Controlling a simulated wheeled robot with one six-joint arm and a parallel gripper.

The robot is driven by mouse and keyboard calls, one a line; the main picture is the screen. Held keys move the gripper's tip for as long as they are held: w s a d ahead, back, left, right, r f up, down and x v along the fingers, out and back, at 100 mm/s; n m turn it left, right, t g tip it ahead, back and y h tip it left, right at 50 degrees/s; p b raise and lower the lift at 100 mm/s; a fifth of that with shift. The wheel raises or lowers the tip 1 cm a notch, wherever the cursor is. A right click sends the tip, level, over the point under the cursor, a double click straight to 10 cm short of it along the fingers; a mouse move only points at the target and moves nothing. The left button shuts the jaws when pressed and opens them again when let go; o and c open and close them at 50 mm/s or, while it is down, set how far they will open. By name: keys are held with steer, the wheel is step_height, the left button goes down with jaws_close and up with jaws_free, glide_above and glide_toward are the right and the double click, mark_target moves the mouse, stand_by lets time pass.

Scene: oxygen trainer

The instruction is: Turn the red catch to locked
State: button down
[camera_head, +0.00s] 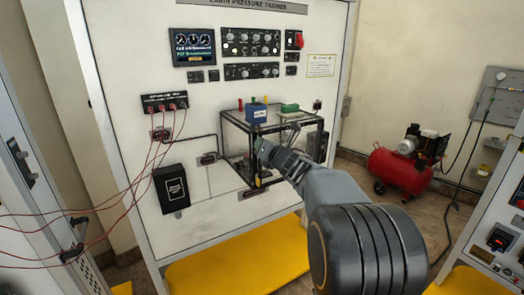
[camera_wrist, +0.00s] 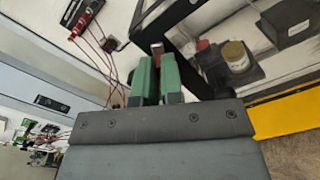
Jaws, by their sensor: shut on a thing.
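The red catch (camera_wrist: 158,47) shows as a small red piece at the tips of my gripper's green fingers in the wrist view. It sits by the dark edge of the framed clear box (camera_head: 322,142). My gripper (camera_wrist: 158,68) is shut on the catch, with a finger on each side. In the head view my gripper (camera_head: 262,146) reaches to the front of the box, below the blue block on its top. The catch cannot be made out there, and I cannot tell which way it is turned.
A blue block (camera_head: 256,113) and a green piece (camera_head: 290,107) are on the box top. A black box (camera_head: 171,188) and red leads are to the left. A yellow shelf (camera_head: 235,268) lies below. A red compressor (camera_head: 395,167) stands on the floor at right.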

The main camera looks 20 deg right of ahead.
steer(key=m, duration=0.8)
steer(key=f+m, duration=0.1)
steer(key=m, duration=0.2)
steer(key=shift+d+m, duration=0.25)
steer(key=shift+m, duration=0.15)
stand_by(0.4)
steer(key=c, duration=1.3)
jaws_free()
steer(key=shift+o, duration=0.2)
steer(key=s+d+b, duration=0.1)
steer(key=s+b, duration=0.1)
steer(key=s, duration=1.1)
steer(key=shift+s+d+b, duration=0.3)
steer(key=shift+m, duration=0.3)
